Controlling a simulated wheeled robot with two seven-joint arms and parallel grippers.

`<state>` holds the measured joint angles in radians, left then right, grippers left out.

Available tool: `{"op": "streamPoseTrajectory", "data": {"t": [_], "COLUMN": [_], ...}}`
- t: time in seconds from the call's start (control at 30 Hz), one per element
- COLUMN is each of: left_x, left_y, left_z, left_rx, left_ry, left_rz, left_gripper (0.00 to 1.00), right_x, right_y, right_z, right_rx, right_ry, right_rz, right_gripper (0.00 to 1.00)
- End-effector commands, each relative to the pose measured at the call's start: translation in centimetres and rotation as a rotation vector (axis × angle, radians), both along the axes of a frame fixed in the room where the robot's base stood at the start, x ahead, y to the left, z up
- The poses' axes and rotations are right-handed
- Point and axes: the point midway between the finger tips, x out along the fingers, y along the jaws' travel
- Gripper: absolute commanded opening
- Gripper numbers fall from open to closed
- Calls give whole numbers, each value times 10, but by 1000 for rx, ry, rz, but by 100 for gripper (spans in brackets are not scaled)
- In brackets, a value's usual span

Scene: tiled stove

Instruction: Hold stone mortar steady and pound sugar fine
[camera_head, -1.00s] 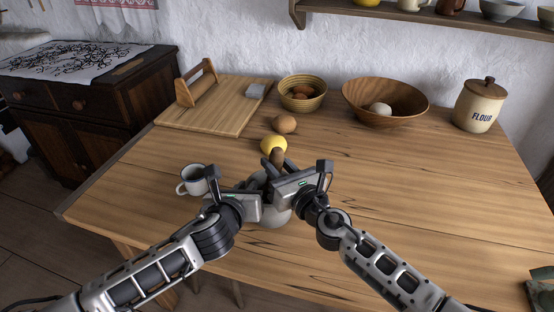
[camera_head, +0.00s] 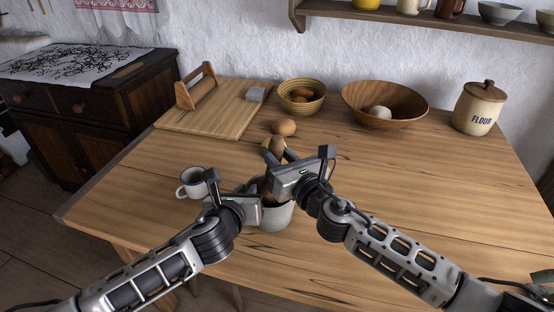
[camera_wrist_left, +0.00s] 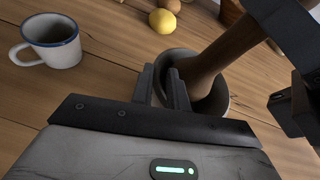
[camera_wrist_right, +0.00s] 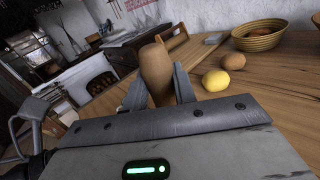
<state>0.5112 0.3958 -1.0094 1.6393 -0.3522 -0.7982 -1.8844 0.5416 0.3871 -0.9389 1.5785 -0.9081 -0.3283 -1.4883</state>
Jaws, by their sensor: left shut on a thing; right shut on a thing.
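The pale grey stone mortar (camera_head: 272,217) stands on the table, partly hidden behind my wrists in the head view. My left gripper (camera_wrist_left: 170,78) is shut on the mortar's near wall; its rim (camera_wrist_left: 218,108) shows past the fingers. A wooden pestle (camera_wrist_left: 225,50) leans into the mortar, its lower end down inside. My right gripper (camera_wrist_right: 158,80) is shut on the pestle's upper part, and its rounded top (camera_wrist_right: 155,62) stands up between the fingers. Any sugar inside the mortar is hidden.
A white mug (camera_head: 192,182) stands close left of the mortar. A lemon (camera_wrist_right: 223,81) and an egg (camera_head: 284,127) lie behind it. A cutting board (camera_head: 225,120), an egg basket (camera_head: 302,96), a wooden bowl (camera_head: 384,105) and a flour jar (camera_head: 479,108) stand farther back.

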Motion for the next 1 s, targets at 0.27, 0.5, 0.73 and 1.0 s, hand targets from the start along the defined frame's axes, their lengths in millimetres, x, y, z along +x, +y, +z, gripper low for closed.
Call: {"op": "streamPoseTrajectory", "data": {"t": [0.27, 0.5, 0.73, 1.0], "left_x": [-5, -5, -5, -5], "left_y": [1, 1, 1, 1], "left_z": [-13, -13, -13, -13], "left_rx": [13, 13, 13, 13], "left_ry": [24, 24, 24, 24], "left_rz": [0, 0, 1, 1], "left_gripper": [0, 0, 0, 0], "right_x": [0, 0, 0, -1], "right_y": [0, 0, 0, 0], "right_z": [31, 53, 73, 77], "right_rx": [0, 0, 0, -1], "right_ry": [-5, -2, -2, 2], "right_rz": [2, 2, 2, 0], "right_gripper": [4, 4, 4, 4]}}
